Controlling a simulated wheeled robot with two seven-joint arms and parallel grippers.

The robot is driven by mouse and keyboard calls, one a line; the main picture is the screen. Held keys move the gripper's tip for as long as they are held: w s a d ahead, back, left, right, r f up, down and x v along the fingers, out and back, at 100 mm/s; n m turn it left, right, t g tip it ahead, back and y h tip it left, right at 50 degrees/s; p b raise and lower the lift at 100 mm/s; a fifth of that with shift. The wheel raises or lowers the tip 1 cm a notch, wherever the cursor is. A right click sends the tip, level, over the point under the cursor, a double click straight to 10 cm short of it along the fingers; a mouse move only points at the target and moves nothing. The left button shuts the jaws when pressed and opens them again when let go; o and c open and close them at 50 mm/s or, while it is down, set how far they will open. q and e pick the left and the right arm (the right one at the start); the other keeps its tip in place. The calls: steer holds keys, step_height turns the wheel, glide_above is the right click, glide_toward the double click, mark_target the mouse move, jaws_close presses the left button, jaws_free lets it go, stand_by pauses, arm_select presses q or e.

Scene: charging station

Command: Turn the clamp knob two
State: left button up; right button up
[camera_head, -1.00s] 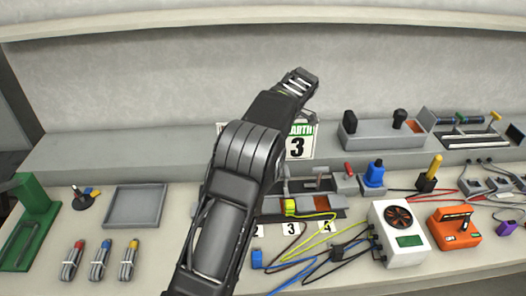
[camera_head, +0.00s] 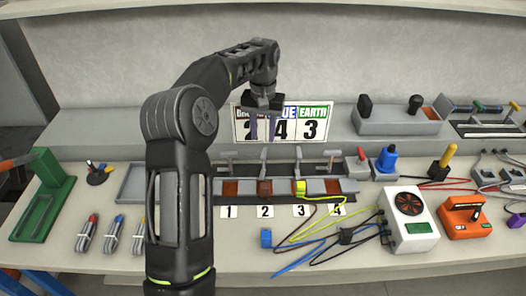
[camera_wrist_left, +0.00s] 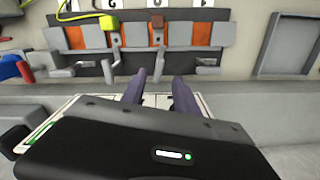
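Clamp knob two (camera_head: 264,153) is a grey T-shaped handle behind slot 2 of the clamp block (camera_head: 347,186). A brown connector (camera_head: 264,188) sits in slot 2 and a yellow connector (camera_head: 300,187) in slot 3. My left gripper (camera_head: 262,138) points down just above and behind knob two, in front of the number sign. In the left wrist view its purple fingers (camera_wrist_left: 159,90) are apart with nothing between them. Knob two (camera_wrist_left: 158,66) shows just beyond the fingertips, roughly in line with their gap; contact is not seen. My right gripper is not in view.
Neighbouring clamp handles stand close on both sides, such as the slot 1 handle (camera_head: 225,162) and the slot 3 handle (camera_head: 298,155). The number sign (camera_head: 314,122) stands behind. A white fan box (camera_head: 408,220) and loose cables lie right. A grey tray (camera_head: 130,182) is left.

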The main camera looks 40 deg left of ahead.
mark_target(263, 155)
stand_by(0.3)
arm_select(q)
steer(key=shift+f+p, duration=0.65)
steer(key=shift+f, duration=3.25)
steer(key=shift+c, duration=0.6)
jaws_close()
